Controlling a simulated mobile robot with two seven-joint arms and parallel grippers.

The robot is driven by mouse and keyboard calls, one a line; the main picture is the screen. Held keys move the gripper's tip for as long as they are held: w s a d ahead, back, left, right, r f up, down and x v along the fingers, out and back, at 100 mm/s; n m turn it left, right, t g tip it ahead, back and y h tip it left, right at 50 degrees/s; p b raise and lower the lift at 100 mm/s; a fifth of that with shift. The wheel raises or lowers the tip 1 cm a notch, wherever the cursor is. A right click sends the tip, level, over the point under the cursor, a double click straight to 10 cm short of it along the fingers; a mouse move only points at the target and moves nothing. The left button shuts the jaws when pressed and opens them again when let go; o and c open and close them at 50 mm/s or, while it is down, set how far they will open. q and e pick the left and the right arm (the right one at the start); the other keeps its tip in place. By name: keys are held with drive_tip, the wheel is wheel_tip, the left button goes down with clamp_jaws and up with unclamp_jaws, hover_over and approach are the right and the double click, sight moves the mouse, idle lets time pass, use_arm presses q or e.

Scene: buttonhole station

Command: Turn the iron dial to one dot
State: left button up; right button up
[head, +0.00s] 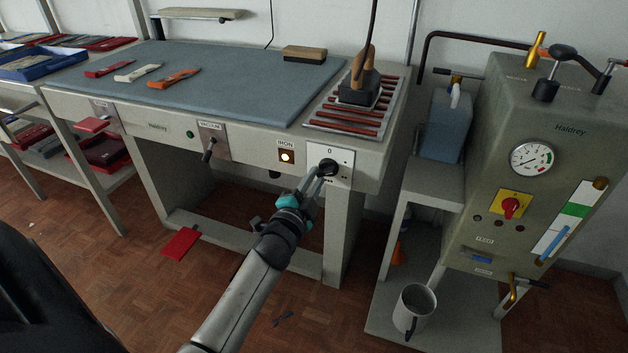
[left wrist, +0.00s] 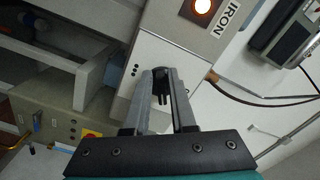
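The iron dial (head: 329,166) is a black knob on a white plate (head: 343,158) at the front right of the ironing table, marked 0 above and with dots at the side and below. My left gripper (head: 319,176) is at the dial, its fingertips overlapping the knob's lower left. In the left wrist view, the two fingers (left wrist: 163,88) stand a little apart with dark knob parts between them, and they hide most of the dial. I cannot tell whether they press on it or where its pointer is. My right gripper is not in view.
A lit IRON lamp (head: 286,157) sits left of the dial, with a VACUUM lever (head: 208,150) farther left. The iron (head: 359,88) stands on a rack of red bars above. A steam unit (head: 530,150) stands to the right, a mug (head: 414,308) on its lower shelf.

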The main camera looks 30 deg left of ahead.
use_arm(q)
drive_tip(key=shift+o, duration=1.4)
drive_tip(key=p+v, duration=0.3)
drive_tip(key=v, duration=1.2)
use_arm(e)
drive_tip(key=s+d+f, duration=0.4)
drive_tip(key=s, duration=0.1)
use_arm(q)
drive_tip(key=shift+s+f, duration=0.1)
drive_tip(key=shift+s, duration=0.05)
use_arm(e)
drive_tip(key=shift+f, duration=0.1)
